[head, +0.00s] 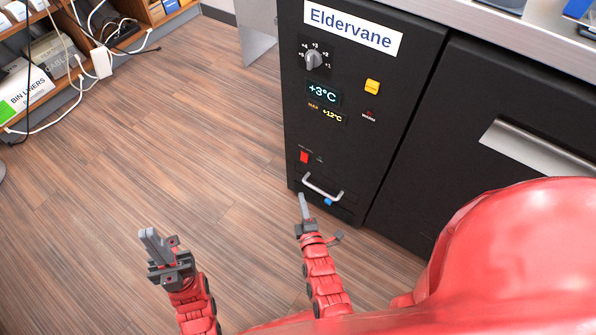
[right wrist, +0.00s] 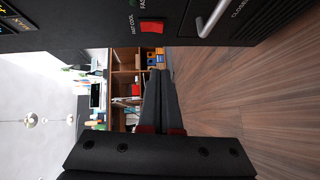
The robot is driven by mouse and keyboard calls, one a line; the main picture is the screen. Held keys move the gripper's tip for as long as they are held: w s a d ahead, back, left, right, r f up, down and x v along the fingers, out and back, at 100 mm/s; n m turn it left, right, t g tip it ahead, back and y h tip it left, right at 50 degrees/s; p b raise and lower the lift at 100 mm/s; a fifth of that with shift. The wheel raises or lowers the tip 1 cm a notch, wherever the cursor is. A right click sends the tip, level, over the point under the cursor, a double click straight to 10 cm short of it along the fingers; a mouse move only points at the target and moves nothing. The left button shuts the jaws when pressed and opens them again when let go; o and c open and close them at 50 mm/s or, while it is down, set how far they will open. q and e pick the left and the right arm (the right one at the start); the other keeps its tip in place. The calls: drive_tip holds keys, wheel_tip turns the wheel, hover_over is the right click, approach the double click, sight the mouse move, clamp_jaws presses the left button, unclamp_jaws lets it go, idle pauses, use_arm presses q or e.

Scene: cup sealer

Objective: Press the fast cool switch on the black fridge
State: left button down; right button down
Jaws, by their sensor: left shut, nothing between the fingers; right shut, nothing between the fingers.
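The black fridge (head: 350,185) stands at the top centre in the head view, with an "Eldervane" label. Its red fast cool switch (head: 304,157) is low on the left of the panel; the right wrist view shows this red switch (right wrist: 152,26) beside the words "FAST COOL". My right gripper (head: 302,200) is shut and empty, below the switch in the head view and close to the panel's lower left. In the right wrist view its fingers (right wrist: 158,80) are apart from the switch. My left gripper (head: 148,238) is shut and empty over the floor, away from the fridge.
A metal handle (head: 323,188) sticks out just below the switch. The panel also has a dial (head: 314,60), a yellow button (head: 372,87) and temperature displays (head: 323,93). Shelves with boxes and white cables (head: 100,60) stand at the upper left. The floor between is clear.

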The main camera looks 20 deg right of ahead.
drive_tip(key=shift+r, duration=0.1)
drive_tip(key=b, duration=0.3)
approach(302, 160)
drive_tip(key=w+a, duration=0.3)
drive_tip(key=w+d+b, duration=0.2)
drive_tip(key=w+d, duration=0.1)
drive_tip(key=shift+w+d+f, duration=0.1)
drive_tip(key=shift+d+f, duration=0.1)
drive_tip(key=shift+f, duration=0.1)
drive_tip(key=shift+w+d, duration=0.15)
drive_tip(key=shift+d, duration=0.05)
drive_tip(key=shift+p, duration=0.3)
